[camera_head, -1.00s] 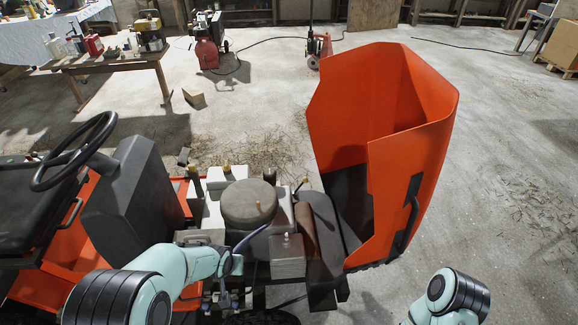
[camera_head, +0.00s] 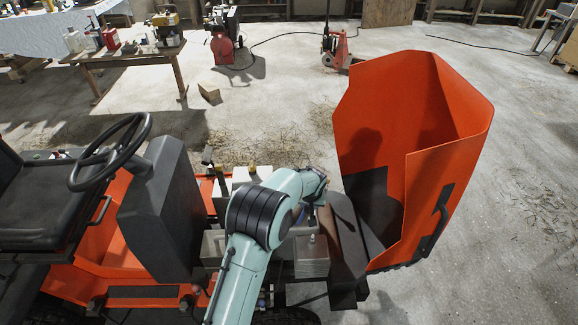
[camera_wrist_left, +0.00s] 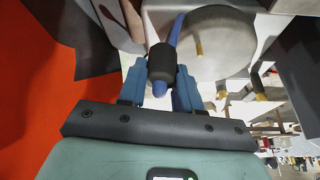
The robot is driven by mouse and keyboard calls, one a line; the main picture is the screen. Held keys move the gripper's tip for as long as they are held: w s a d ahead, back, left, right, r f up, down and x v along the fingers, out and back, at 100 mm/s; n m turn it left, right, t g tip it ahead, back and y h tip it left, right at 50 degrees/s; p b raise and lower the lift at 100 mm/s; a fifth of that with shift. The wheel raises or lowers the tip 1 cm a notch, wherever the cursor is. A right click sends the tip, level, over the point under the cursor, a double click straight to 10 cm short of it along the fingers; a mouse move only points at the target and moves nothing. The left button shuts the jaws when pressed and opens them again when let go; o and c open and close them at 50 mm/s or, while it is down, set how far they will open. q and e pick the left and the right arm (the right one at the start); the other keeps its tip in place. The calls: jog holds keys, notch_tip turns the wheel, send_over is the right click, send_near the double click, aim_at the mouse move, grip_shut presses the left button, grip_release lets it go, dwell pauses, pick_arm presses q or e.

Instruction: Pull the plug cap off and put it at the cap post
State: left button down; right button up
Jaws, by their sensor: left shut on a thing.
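The plug cap (camera_wrist_left: 161,62) is a short black sleeve with a blue lead (camera_wrist_left: 175,28) running from its far end. In the left wrist view my left gripper (camera_wrist_left: 161,80) is shut on it, one blue finger on each side. Whether the cap sits on a plug or is clear of it cannot be told. In the head view my left arm reaches over the engine, and its wrist hides the fingertips and the cap. I cannot pick out the cap post for certain. My right gripper is in neither current view.
The engine's round grey housing (camera_wrist_left: 218,42) lies close beyond the fingers. A grey metal box (camera_head: 312,257) stands below the wrist. The raised orange hood (camera_head: 385,115) is to the right; the steering wheel (camera_head: 111,151) and dark console (camera_head: 165,215) are to the left.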

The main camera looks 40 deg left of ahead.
pick_arm(q)
jog(key=w+a+r+n+y+p, duration=0.1)
jog(key=w+a+r+n, duration=0.2)
jog(key=a, duration=0.9)
jog(key=shift+a+r+n+g+p, duration=0.3)
jog(key=shift+a+r+n+p, duration=0.1)
jog(key=shift+r+n, duration=0.2)
pick_arm(e)
jog(key=shift+t, duration=0.3)
jog(key=w+r, duration=0.3)
jog(key=shift+w+r, duration=0.15)
jog(key=shift+w, duration=0.25)
pick_arm(q)
jog(key=shift+d, duration=0.1)
jog(key=shift+m, duration=0.3)
jog(key=shift+f+b, duration=0.8)
jog(key=shift+f, duration=5)
pick_arm(e)
jog(key=shift+s+f, duration=1)
jog(key=shift+s, duration=0.25)
